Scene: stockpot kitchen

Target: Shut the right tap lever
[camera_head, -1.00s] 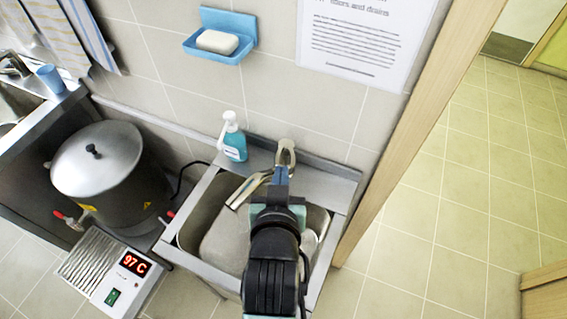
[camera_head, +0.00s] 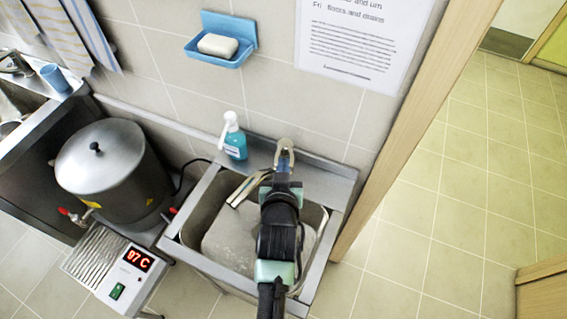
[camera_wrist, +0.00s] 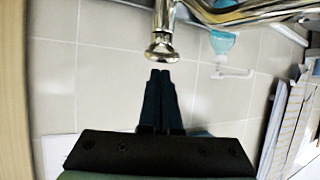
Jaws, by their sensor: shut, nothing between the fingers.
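A chrome tap stands at the back of the sink, with its spout (camera_head: 248,187) reaching left over the basin. In the wrist view, a chrome arm with a rounded end (camera_wrist: 162,48) hangs from the tap body; it looks like the right tap lever. In the head view its end (camera_head: 285,145) shows just beyond my gripper (camera_head: 284,164). In the wrist view my gripper (camera_wrist: 160,74) is shut and empty, its dark tips just below the rounded end in the picture. I cannot tell whether they touch. My gripper hides part of the tap in the head view.
The metal sink (camera_head: 172,232) lies under my arm. A lidded urn (camera_head: 110,175) and a heater box reading 97 C (camera_head: 110,270) stand left. A door frame (camera_head: 400,140) is close on the right.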

